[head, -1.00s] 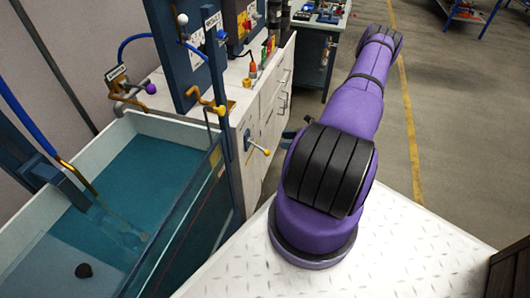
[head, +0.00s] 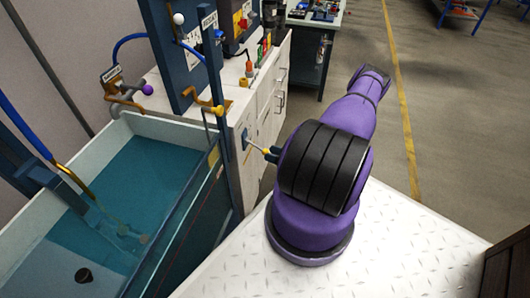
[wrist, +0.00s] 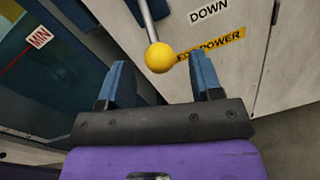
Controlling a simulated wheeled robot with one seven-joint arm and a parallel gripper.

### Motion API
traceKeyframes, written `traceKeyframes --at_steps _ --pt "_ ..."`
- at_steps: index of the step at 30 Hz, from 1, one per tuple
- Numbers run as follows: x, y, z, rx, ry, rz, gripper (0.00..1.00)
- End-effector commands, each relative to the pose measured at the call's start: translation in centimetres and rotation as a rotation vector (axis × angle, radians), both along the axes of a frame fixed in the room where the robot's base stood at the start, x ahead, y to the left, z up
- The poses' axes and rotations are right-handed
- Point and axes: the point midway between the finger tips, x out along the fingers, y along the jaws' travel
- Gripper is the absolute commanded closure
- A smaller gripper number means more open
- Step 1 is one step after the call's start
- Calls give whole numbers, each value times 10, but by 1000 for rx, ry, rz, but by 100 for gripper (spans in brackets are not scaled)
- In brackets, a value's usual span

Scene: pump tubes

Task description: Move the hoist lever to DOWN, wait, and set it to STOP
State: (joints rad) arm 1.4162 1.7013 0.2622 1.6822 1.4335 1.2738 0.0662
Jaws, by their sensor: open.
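The hoist lever (head: 254,146) sticks out from a plate on the white cabinet's end panel, a thin metal rod with a yellow ball knob. In the wrist view the knob (wrist: 159,57) shows between and just beyond my two blue fingertips, with the metal rod (wrist: 147,20) running up from it. I cannot tell whether a finger touches it. A DOWN label (wrist: 208,11) is to the right of the rod. My gripper (wrist: 163,78) is open and empty; in the head view its tip is beside the knob, mostly hidden behind my arm.
A water-filled tank (head: 190,127) stands at left, its glass wall near the lever. A yellow POWER label (wrist: 222,43), partly hidden, is on the panel. Open floor lies to the right.

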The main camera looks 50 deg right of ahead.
Motion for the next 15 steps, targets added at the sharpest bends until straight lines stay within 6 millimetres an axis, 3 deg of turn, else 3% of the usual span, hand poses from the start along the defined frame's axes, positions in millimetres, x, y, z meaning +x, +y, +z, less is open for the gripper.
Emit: traceKeyframes --at_steps 6,15 --pt "24 8 0 -1 0 1 41" --pt "32 11 0 -1 -1 1 41"
